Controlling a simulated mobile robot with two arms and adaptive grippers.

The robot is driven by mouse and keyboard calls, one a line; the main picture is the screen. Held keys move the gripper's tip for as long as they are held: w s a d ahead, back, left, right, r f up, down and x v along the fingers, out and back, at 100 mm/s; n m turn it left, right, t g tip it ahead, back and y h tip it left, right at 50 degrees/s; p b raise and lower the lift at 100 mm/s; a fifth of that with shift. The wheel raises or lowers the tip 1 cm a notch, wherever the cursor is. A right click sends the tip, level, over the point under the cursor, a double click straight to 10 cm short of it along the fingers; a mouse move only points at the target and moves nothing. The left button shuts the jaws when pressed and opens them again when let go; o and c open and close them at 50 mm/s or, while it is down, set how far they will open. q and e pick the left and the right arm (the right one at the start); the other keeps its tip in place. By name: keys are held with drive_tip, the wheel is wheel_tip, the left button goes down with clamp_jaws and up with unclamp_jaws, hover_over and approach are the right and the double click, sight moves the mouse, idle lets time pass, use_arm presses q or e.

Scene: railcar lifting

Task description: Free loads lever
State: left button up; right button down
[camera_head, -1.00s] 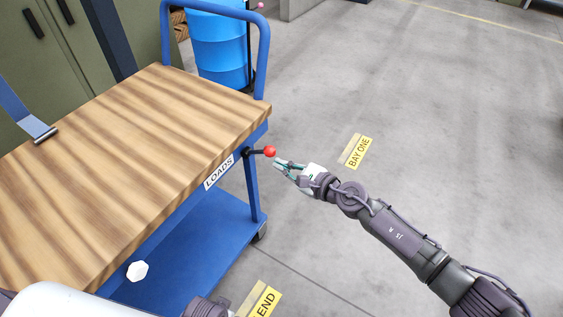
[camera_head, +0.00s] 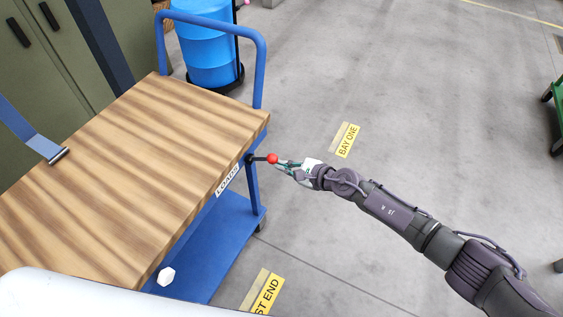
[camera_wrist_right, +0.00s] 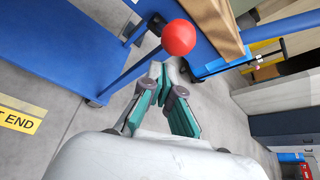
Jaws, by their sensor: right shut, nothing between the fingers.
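The loads lever is a short dark rod (camera_head: 257,159) with a red ball knob (camera_head: 272,158). It sticks out from the side of the blue cart, by the LOADS label (camera_head: 227,181). My right gripper (camera_head: 277,165) is shut and empty, its fingertips right beside the knob. In the right wrist view, the red knob (camera_wrist_right: 178,37) stands just beyond the fingertips of the gripper (camera_wrist_right: 160,72), not between the fingers. I cannot tell whether they touch it. My left gripper is not in view.
The cart has a wooden top (camera_head: 130,160), a blue push handle (camera_head: 262,70) and a lower blue deck (camera_head: 215,260). A blue drum (camera_head: 208,50) stands behind it. A BAY ONE floor label (camera_head: 346,140) lies on open concrete to the right.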

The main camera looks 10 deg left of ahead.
drive_tip(key=shift+r+p, duration=0.3)
drive_tip(key=shift+r, duration=0.15)
drive_tip(key=shift+w+a+r+p, duration=0.15)
drive_tip(key=shift+a+r+p, duration=0.1)
drive_tip(key=shift+r+p, duration=0.25)
drive_tip(key=shift+a+r, duration=0.1)
drive_tip(key=shift+r, duration=0.2)
drive_tip(key=v, duration=1.2)
drive_tip(key=shift+d+f, duration=0.25)
drive_tip(key=shift+f, duration=0.1)
